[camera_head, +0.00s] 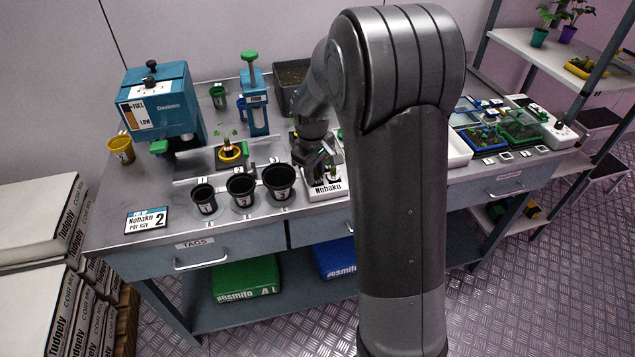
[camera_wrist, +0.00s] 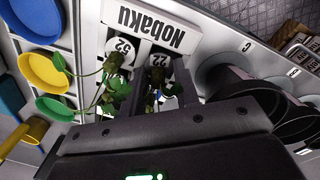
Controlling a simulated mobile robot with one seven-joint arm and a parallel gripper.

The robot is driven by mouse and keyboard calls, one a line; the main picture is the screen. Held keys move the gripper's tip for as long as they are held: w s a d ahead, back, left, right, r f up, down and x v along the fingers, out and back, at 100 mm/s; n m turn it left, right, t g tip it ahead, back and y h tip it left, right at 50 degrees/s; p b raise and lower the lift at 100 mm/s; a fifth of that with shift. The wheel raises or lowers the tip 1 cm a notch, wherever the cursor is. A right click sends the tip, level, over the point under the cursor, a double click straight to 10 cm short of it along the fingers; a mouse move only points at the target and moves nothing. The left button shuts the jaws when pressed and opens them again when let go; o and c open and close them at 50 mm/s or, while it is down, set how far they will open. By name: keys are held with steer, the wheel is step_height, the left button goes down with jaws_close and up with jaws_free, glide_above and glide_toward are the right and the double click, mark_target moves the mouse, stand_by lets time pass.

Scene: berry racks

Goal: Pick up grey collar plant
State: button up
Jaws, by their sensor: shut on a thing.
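My gripper (camera_head: 322,168) is low over the white Nobaku holder (camera_head: 328,190) on the bench. In the wrist view the dark fingers (camera_wrist: 158,82) are shut at the holder's edge, by the round tags 52 and 22. Between and beside them are green leaves and stems (camera_wrist: 115,90). The grey collar plant is mostly hidden by the fingers; a dark grey part shows below tag 22, and its collar cannot be made out clearly. I cannot tell whether it is clear of the holder.
Several black pots (camera_head: 240,188) stand left of my gripper, and a plant in a yellow ring (camera_head: 231,152) is behind them. A blue dispenser (camera_head: 163,100) stands at the back left. Seedling trays (camera_head: 520,125) are at the right.

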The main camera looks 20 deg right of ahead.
mark_target(316, 170)
steer(key=shift+r, duration=0.1)
steer(key=shift+r, duration=0.55)
step_height(316, 170, up, 3)
steer(key=shift+f, duration=0.15)
steer(key=s+d+r, duration=0.6)
steer(key=d+r, duration=0.1)
steer(key=d, duration=0.2)
steer(key=w+a+r+y, duration=0.1)
steer(key=w+a, duration=0.1)
steer(key=w, duration=0.9)
steer(key=w+a+r, duration=0.1)
steer(key=w+a, duration=0.1)
steer(key=w, duration=0.9)
steer(key=shift+w+a+f, duration=0.1)
steer(key=shift+a+f, duration=0.05)
steer(key=shift+f, duration=6.2)
